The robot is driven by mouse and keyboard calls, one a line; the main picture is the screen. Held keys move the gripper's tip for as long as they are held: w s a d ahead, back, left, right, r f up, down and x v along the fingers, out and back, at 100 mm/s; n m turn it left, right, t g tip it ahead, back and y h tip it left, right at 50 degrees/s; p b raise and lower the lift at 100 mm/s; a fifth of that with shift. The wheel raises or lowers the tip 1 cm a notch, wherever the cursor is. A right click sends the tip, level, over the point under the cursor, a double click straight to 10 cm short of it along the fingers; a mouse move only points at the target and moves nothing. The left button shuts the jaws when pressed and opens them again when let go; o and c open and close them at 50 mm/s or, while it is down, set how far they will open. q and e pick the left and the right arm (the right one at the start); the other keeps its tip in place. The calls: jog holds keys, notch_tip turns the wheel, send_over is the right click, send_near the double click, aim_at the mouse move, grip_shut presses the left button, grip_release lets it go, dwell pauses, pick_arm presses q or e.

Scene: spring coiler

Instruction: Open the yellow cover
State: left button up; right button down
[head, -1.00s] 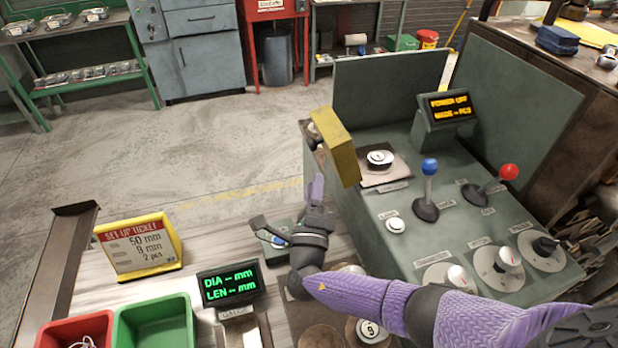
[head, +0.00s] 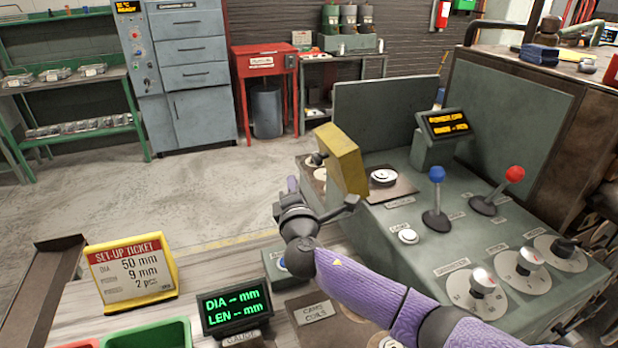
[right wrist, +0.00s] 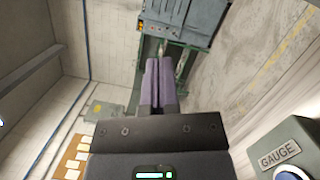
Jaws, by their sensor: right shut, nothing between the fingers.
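The yellow cover (head: 342,160) stands raised on edge at the left of the green control panel. The white button (head: 383,177) on its plate to the right of the cover is uncovered. My right gripper (head: 292,184) is just left of and below the cover in the head view, apart from it in the picture. Its purple fingers are shut together and empty, clearest in the right wrist view (right wrist: 160,70). The cover does not show in the right wrist view. My left gripper is in no view.
A blue lever (head: 437,190) and a red lever (head: 500,185) stand on the panel, with several dials at its front. The set-up ticket (head: 133,272) and the gauge display (head: 234,303) stand on the bench at left.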

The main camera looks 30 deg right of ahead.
aim_at(318, 159)
jog(key=shift+w+d+r+p, duration=0.15)
jog(key=shift+d+r, duration=0.25)
jog(key=shift+d, duration=0.65)
jog(key=shift+s+d+r+p, duration=0.1)
jog(key=shift+d+r+p, duration=0.2)
jog(key=shift+d, duration=0.75)
jog(key=r+m+p, duration=0.1)
jog(key=d+r+m+p, duration=0.1)
jog(key=shift+d+r, duration=0.2)
jog(key=shift+r, duration=0.15)
jog(key=shift+s+d+m, duration=0.15)
jog(key=shift+s+m, duration=0.05)
jog(key=shift+m, duration=0.1)
jog(key=shift+f, duration=0.1)
jog(key=shift+f, duration=0.1)
